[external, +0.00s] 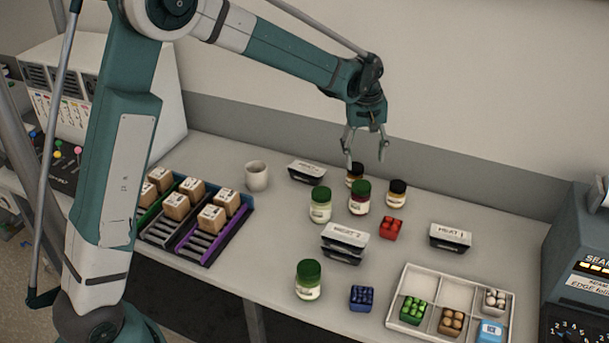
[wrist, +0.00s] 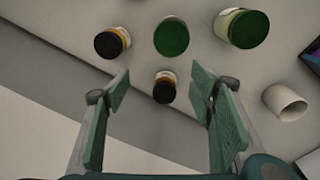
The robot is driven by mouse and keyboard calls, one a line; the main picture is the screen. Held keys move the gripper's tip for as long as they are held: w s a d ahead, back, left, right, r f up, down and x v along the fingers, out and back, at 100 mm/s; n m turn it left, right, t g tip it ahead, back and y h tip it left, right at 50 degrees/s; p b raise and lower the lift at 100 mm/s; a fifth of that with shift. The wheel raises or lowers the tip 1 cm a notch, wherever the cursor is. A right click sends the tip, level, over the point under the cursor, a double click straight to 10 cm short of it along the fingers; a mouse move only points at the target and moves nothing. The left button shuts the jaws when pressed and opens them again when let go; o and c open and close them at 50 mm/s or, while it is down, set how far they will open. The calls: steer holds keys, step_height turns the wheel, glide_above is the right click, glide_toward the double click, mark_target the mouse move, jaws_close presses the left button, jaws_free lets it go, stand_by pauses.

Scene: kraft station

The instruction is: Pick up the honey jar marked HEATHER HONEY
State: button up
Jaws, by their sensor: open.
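Two small jars with black lids and amber contents stand at the back of the table; I cannot read their labels, so I cannot tell which is HEATHER HONEY. The rear jar (external: 355,179) is partly hidden by my finger and a green-lidded jar. In the wrist view this jar (wrist: 165,88) appears between my fingertips. The other black-lidded jar (external: 397,194) stands to its right; in the wrist view it (wrist: 112,42) is at upper left. My gripper (external: 366,157) is open, pointing down above the jars, and also shows open and empty in the wrist view (wrist: 162,92).
Green-lidded jars (external: 360,198) (external: 320,206) stand close in front, another (external: 308,280) nearer the table's front. A white cup (external: 256,176), black labelled boxes (external: 345,239) and a red block (external: 391,228) are around. A divided white tray (external: 419,280) sits front right.

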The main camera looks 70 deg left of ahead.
mark_target(356, 165)
steer(key=a+f+n, duration=0.1)
steer(key=a+f, duration=0.1)
steer(key=a, duration=0.1)
steer(key=w+a+f+p, duration=0.1)
steer(key=a+f, duration=0.1)
steer(key=f, duration=0.1)
steer(key=w+a+f+n+g+p, duration=0.1)
steer(key=a+f, duration=0.1)
steer(key=a, duration=0.1)
steer(key=shift+w+a+f+n, duration=0.15)
steer(key=shift+a+n, duration=0.15)
steer(key=shift+a, duration=0.05)
steer(key=shift+f, duration=1.3)
steer(key=shift+d+f, duration=0.15)
steer(key=shift+f, duration=1.15)
steer(key=shift+d+f, duration=0.1)
steer(key=shift+f, duration=1.2)
